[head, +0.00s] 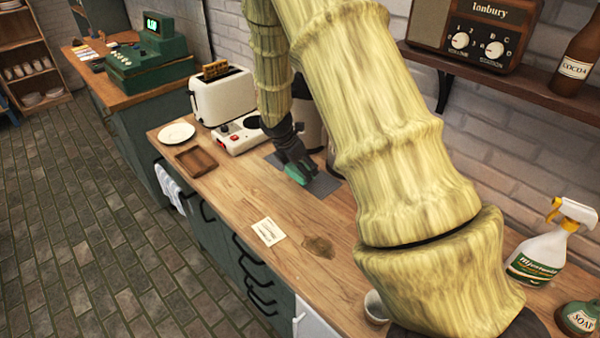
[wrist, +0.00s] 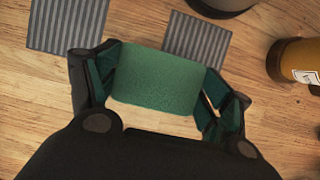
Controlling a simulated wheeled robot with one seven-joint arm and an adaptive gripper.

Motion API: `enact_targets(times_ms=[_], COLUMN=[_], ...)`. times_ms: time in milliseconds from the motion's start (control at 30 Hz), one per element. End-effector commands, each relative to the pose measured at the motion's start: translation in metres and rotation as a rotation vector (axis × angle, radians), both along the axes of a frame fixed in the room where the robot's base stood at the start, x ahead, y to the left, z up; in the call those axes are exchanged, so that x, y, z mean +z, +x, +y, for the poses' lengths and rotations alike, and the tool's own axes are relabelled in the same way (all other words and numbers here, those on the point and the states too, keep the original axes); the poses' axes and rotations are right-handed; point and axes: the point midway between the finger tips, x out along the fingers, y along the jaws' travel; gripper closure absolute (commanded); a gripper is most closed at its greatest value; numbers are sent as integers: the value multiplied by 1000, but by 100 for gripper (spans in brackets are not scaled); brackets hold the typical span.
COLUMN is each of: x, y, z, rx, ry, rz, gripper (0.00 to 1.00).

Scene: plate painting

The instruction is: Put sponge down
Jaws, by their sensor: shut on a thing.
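A green sponge (wrist: 157,78) is between the two fingers of my gripper (wrist: 157,85) in the wrist view. The gripper is shut on it, with a finger against each side. In the head view, my gripper (head: 295,172) is low over the counter near the grey ridged mat (head: 322,186), and the sponge (head: 296,174) shows as a green patch at its tip. The wrist view shows two grey ridged patches, one at the upper left (wrist: 68,25) and one behind the sponge (wrist: 196,38). I cannot tell whether the sponge touches the surface.
A white toaster (head: 222,95), a white plate (head: 176,133) and a brown wooden tray (head: 200,160) stand left of my gripper. A paper note (head: 268,231) and a brown stain (head: 318,246) are on the wooden counter (head: 235,200). A spray bottle (head: 545,245) stands at the right.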

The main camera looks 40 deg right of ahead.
Motion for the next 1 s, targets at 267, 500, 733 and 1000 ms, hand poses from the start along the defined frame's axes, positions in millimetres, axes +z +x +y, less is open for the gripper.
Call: enact_targets(times_ms=[267,500,733,1000], x=[-19,-34,-35,-37], y=[-1,0,0,0], z=[0,0,0,0], rx=[2,1,0,0], ry=[0,0,0,0], rz=[4,0,-1,-1], gripper=[43,43,43,8])
